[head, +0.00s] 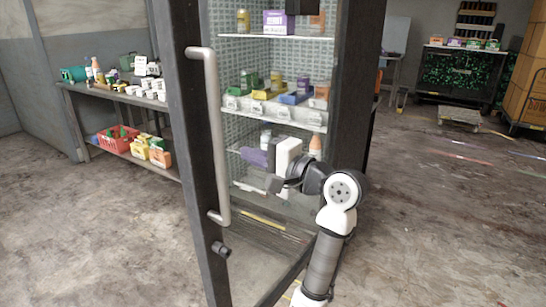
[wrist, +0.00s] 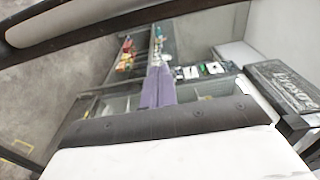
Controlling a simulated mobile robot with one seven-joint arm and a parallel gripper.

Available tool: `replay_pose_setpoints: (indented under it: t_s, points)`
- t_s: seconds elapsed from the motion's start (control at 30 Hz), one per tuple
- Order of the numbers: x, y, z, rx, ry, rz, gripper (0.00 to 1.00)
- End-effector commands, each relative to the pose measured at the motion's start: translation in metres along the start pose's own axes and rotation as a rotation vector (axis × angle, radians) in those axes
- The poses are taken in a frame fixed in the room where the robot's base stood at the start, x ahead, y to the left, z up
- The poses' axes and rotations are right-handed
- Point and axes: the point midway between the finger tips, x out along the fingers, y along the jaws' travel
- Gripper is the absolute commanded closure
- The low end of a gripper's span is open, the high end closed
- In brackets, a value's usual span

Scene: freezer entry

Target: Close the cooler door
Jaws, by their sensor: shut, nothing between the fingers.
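The cooler door (head: 190,160) shows in the head view as a tall dark frame, with a long pale vertical handle (head: 210,135) on its left upright. The door appears ajar, its lower rail running back to the right. The cooler (head: 352,90) stands behind, its stocked shelves visible. My gripper (head: 248,157) has purple fingers pointing left, right of the handle and apart from it. In the wrist view my gripper (wrist: 158,82) is shut and empty. A dark bar with a pale strip crosses the top left there; I cannot tell whether it is the door.
A bench (head: 118,92) with goods stands at the left, with a red basket (head: 117,140) on its lower shelf. A dark cabinet (head: 458,75), a low stool (head: 460,116) and cardboard boxes (head: 528,75) stand at the back right. The floor is clear at left and right.

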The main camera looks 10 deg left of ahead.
Motion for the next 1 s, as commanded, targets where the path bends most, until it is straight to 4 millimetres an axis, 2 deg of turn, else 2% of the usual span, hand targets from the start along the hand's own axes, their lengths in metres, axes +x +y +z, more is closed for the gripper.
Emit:
replay_pose_setpoints:
  t_s: [0.1, 0.3, 0.83, 1.0]
  points:
    - [0.022, -0.002, 0.001, 0.002, -0.003, 0.001, 1.0]
    - [0.041, -0.001, 0.001, 0.0, -0.001, 0.0, 1.0]
    - [0.046, 0.0, 0.001, -0.001, 0.003, 0.001, 1.0]
    - [0.057, 0.0, 0.002, 0.0, 0.017, 0.001, 1.0]
